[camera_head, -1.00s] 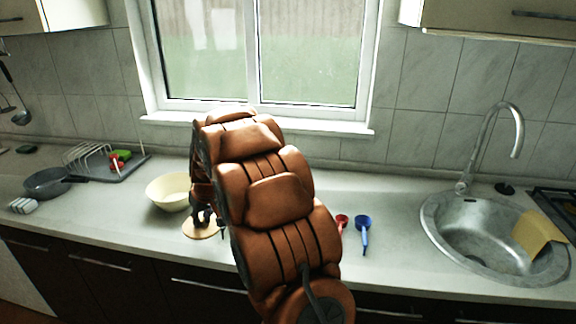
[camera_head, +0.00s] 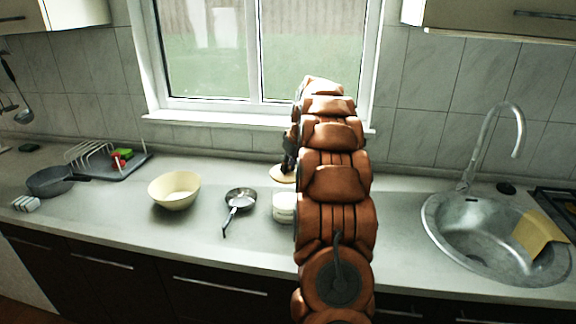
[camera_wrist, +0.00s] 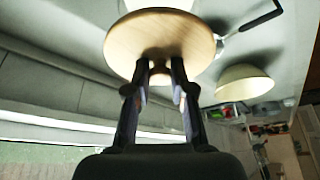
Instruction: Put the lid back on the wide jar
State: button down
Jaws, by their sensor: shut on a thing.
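The lid is a round, pale wooden disc. It shows in the head view (camera_head: 281,174) and large in the wrist view (camera_wrist: 150,37). My gripper (camera_wrist: 162,68) is shut on it, on the side facing the wrist camera; in the head view my gripper (camera_head: 289,165) is partly hidden by my arm. The wide jar (camera_head: 283,207) is whitish and stands upright on the counter, its right edge hidden behind my arm. The lid is held apart from the jar, above and behind it in the head view. A white round shape at the wrist view's top edge is mostly hidden by the lid.
A small frying pan (camera_head: 240,199) lies left of the jar, with a cream bowl (camera_head: 174,191) further left. A grey pan (camera_head: 52,181) and dish rack (camera_head: 90,155) are at the far left. The sink (camera_head: 490,240) and tap (camera_head: 490,140) are on the right.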

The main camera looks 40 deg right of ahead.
aim_at(289, 173)
jog(key=shift+f, duration=2.05)
jog(key=shift+f+b, duration=0.85)
jog(key=shift+f, duration=0.2)
jog(key=shift+b, duration=0.75)
jog(key=shift+f+b, duration=0.15)
jog(key=shift+b, duration=0.55)
dwell(0.5)
dwell(0.5)
jog(key=c, duration=0.9)
grip_release()
jog(key=shift+o, duration=0.3)
jog(key=o, duration=0.4)
